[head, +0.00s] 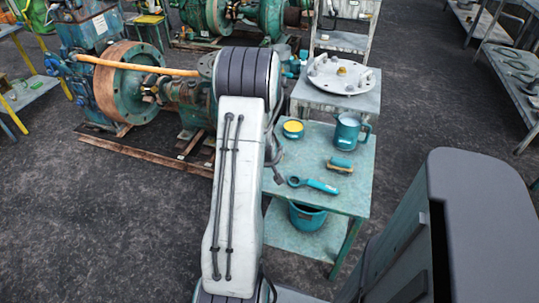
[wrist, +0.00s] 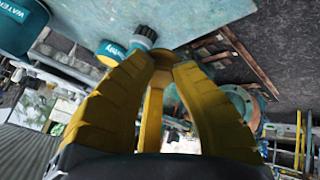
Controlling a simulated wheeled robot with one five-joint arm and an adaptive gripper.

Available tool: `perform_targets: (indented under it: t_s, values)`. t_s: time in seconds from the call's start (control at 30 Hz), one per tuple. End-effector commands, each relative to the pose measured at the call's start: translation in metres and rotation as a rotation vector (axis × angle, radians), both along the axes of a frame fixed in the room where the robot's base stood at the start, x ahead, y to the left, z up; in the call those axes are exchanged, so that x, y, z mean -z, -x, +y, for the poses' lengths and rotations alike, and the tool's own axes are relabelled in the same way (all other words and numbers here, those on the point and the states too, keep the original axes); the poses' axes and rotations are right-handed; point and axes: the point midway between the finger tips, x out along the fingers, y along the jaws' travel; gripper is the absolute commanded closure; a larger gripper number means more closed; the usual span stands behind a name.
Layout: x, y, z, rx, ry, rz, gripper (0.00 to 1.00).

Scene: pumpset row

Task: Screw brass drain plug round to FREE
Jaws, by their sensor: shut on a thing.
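My gripper (wrist: 161,62) shows in the wrist view as yellow, ridged fingers whose tips come together on a small brass-coloured piece (wrist: 163,50), which looks like the brass drain plug. The fingers cover most of it, and no FREE mark or turn position can be read. A dark grey ribbed knob (wrist: 146,34) shows just beyond the fingertips; I cannot tell whether it touches the plug. In the head view my own arm hides the gripper and the plug.
The teal table (head: 350,185) bears a WATER jug (head: 348,132), a yellow-topped tin (head: 293,129), a brush (head: 341,165) and a teal tool (head: 313,184). A bucket (head: 307,216) is below. The pump (head: 130,85) stands left; a round plate (head: 342,75) lies behind. Floor front left is clear.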

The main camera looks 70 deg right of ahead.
Motion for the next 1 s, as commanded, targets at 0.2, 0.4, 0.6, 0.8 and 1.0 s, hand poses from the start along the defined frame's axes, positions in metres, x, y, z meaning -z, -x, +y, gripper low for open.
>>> perform_targets:
  t_s: [0.2,0.4,0.6,0.8,1.0]
  values:
    - [0.000,0.000,0.000,0.000,0.003,-0.001,1.00]
    - [0.000,0.000,0.000,0.002,0.007,-0.003,1.00]
    - [0.008,0.000,0.001,0.003,0.009,-0.004,1.00]
    - [0.026,0.000,0.001,0.003,0.009,-0.004,1.00]
    - [0.048,0.000,0.001,0.003,0.009,-0.004,1.00]
